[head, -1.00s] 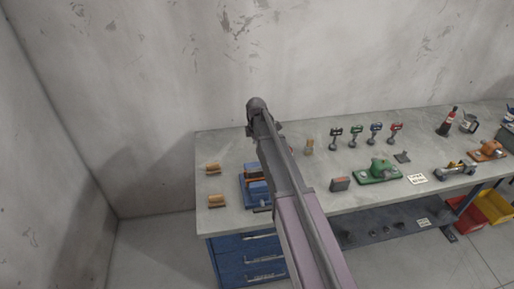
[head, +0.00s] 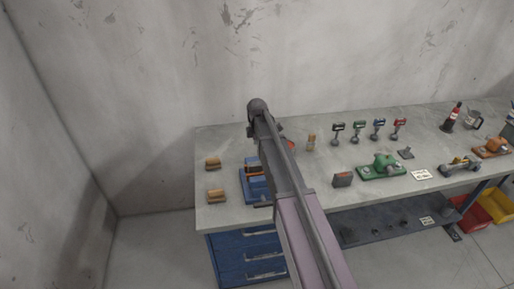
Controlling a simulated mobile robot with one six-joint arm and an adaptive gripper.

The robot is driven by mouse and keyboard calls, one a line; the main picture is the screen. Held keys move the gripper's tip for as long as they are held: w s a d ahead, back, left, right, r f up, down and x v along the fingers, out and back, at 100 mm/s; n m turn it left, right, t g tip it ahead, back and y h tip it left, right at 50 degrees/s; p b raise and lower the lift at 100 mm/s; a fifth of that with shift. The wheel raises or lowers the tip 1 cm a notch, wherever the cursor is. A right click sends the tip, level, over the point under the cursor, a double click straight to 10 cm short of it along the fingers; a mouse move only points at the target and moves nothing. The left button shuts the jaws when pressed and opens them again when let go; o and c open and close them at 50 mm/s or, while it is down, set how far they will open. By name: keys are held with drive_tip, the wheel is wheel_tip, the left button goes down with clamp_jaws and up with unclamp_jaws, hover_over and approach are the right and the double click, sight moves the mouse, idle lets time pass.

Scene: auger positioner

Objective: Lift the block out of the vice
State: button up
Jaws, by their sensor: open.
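The blue vice (head: 256,188) stands near the left end of the workbench, with its right side behind my arm. A thin orange-brown strip (head: 253,173) shows between its blue parts; it may be the block, but it is too small and too covered to be sure. My arm (head: 290,190) rises from the bottom of the head view and ends in a rounded dark joint above the bench's back edge. My gripper is hidden, so I cannot see its fingers or its place relative to the block.
Two orange-brown blocks (head: 213,163) lie on the grey bench (head: 225,145) left of the vice. A dark box (head: 342,180), a green tool (head: 381,166) and several upright tools (head: 358,131) stand to the right. A wall rises behind the bench.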

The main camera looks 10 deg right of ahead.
sight(257, 164)
drive_tip(key=shift+f+b, duration=4.5)
drive_tip(key=shift+f, duration=0.3)
clamp_jaws()
drive_tip(key=shift+s, duration=0.4)
drive_tip(key=shift+w+r, duration=0.1)
drive_tip(key=shift+r, duration=0.1)
drive_tip(key=shift+r+p, duration=0.65)
drive_tip(key=shift+p, duration=0.25)
drive_tip(key=shift+r, duration=0.2)
drive_tip(key=shift+r+p, duration=2.85)
drive_tip(key=shift+p, duration=0.2)
